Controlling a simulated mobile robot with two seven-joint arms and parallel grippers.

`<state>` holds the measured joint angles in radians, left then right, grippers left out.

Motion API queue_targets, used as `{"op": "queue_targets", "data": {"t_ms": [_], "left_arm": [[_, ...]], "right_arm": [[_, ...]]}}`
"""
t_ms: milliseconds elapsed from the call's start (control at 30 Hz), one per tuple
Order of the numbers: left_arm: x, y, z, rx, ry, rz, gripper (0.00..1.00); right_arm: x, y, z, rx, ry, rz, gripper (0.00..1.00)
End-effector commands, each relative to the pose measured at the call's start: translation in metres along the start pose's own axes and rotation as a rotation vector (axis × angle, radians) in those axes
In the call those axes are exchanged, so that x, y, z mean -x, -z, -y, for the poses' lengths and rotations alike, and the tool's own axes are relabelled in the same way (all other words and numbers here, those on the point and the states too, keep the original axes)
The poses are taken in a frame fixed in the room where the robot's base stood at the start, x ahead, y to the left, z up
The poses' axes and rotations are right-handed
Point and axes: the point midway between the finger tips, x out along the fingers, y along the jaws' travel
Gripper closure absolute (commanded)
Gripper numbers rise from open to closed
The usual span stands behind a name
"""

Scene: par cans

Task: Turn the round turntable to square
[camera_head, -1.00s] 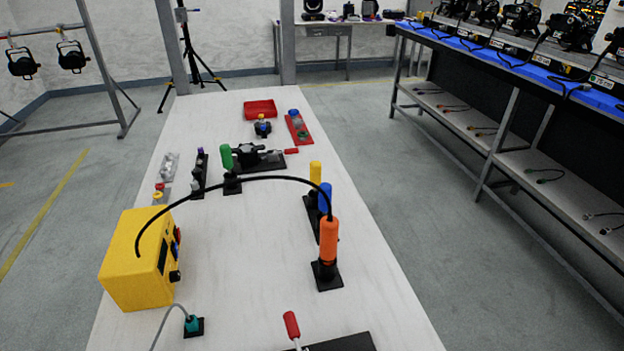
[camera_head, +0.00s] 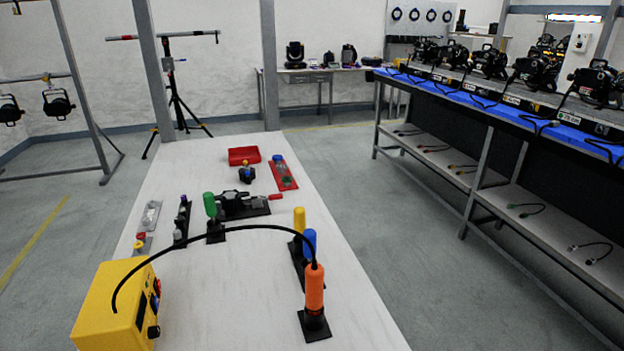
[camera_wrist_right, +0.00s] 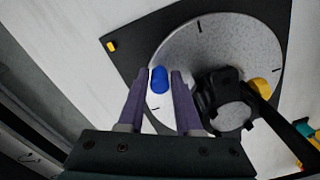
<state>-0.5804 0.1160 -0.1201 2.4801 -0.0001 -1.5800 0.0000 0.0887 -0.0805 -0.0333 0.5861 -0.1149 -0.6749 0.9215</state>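The round turntable (camera_wrist_right: 182,52) shows in the right wrist view as a speckled grey disc with black tick marks, on a black square base (camera_wrist_right: 128,44). A small yellow mark (camera_wrist_right: 112,46) sits on one corner of the base. A blue peg (camera_wrist_right: 159,80) and a yellow peg (camera_wrist_right: 262,87) stand on the disc, with a black clamp-like part (camera_wrist_right: 220,95) between them. My right gripper (camera_wrist_right: 160,73) is open, its purple fingers on either side of the blue peg with narrow gaps visible. My left gripper is in neither view.
In the head view, a yellow box (camera_head: 112,306) and an orange-handled tool (camera_head: 315,290) joined by a black cable stand on the white table (camera_head: 225,305). A green-handled tool (camera_head: 211,206), blue handle (camera_head: 309,244) and red tray (camera_head: 243,155) stand farther back.

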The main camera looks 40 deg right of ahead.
Motion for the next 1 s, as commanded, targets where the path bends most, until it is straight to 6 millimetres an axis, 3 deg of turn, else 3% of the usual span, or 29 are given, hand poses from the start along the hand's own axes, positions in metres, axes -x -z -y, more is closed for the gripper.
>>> {"op": "queue_targets", "data": {"t_ms": [200,467,1000], "left_arm": [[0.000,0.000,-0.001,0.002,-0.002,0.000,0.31],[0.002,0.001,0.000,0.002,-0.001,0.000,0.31],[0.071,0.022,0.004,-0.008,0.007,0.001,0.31]], "right_arm": [[0.000,0.000,0.000,0.000,-0.001,0.000,0.43],[0.003,0.000,0.000,0.000,-0.001,0.000,0.43],[0.091,0.000,0.000,0.000,0.000,0.000,0.43]]}}
